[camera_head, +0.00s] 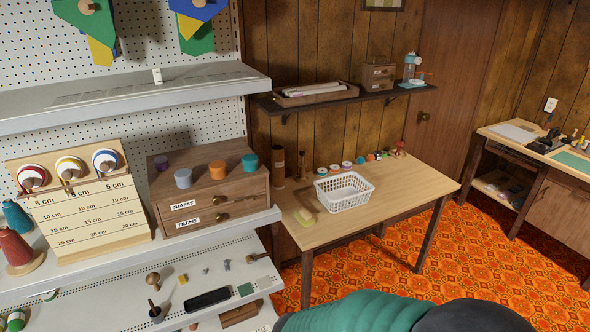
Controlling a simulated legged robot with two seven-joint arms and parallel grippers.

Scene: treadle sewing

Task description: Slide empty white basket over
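The empty white basket (350,203) stands upright on the light wooden table (415,190) at the centre of the view. It has openwork lattice walls, and I see nothing inside it. It sits near the table's middle, with bare tabletop to its right. Neither of my grippers shows in this view, and nothing touches the basket from above.
Several colourful spools (347,165) line the table's back edge, with a brown cylinder (279,164) at back left. A wall shelf (340,97) hangs above.

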